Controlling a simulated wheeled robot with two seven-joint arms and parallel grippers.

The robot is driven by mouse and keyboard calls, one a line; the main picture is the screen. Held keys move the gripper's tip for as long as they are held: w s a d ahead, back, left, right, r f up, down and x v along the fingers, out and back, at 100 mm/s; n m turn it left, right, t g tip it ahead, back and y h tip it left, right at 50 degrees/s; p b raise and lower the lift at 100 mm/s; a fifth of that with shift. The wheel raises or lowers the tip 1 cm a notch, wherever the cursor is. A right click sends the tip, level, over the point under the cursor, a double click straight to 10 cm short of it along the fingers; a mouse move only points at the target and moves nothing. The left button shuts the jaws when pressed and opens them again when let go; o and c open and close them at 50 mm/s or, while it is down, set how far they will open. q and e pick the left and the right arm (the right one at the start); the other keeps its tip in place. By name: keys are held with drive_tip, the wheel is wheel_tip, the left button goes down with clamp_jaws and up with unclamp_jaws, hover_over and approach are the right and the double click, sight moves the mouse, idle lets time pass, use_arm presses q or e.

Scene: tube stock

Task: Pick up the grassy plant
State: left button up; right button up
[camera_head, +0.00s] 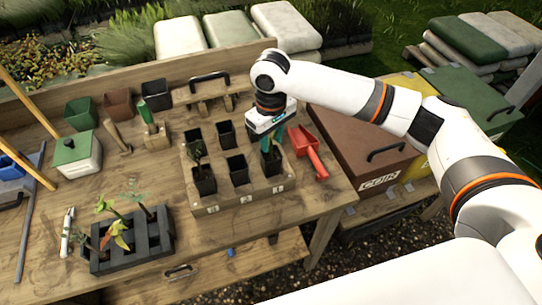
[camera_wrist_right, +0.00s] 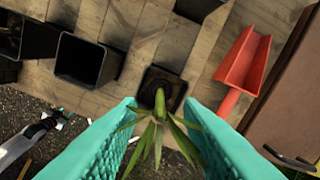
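The grassy plant (camera_wrist_right: 158,125), with narrow pointed green leaves and a thick pale-green stem, shows in the right wrist view. Its stem reaches down to a small dark square pot (camera_wrist_right: 164,86). My right gripper (camera_wrist_right: 160,107) has two teal fingers, one on each side of the plant, with gaps visible between them and the stem. In the head view the right gripper (camera_head: 271,148) points down over the front right pot (camera_head: 271,166) of the wooden rack (camera_head: 240,197). The fingers largely hide the plant there. My left gripper is not in view.
The rack holds several black pots; the front left one (camera_head: 204,183) has a dark seedling. A red scoop (camera_head: 309,153) lies close right of the gripper. A black tray (camera_head: 128,252) with seedlings stands front left. A brown bin (camera_head: 365,150) is beyond the right edge.

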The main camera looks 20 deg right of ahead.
sight(271, 154)
drive_tip(key=shift+f, duration=1.35)
clamp_jaws()
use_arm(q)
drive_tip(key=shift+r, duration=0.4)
use_arm(e)
drive_tip(key=shift+r, duration=0.1)
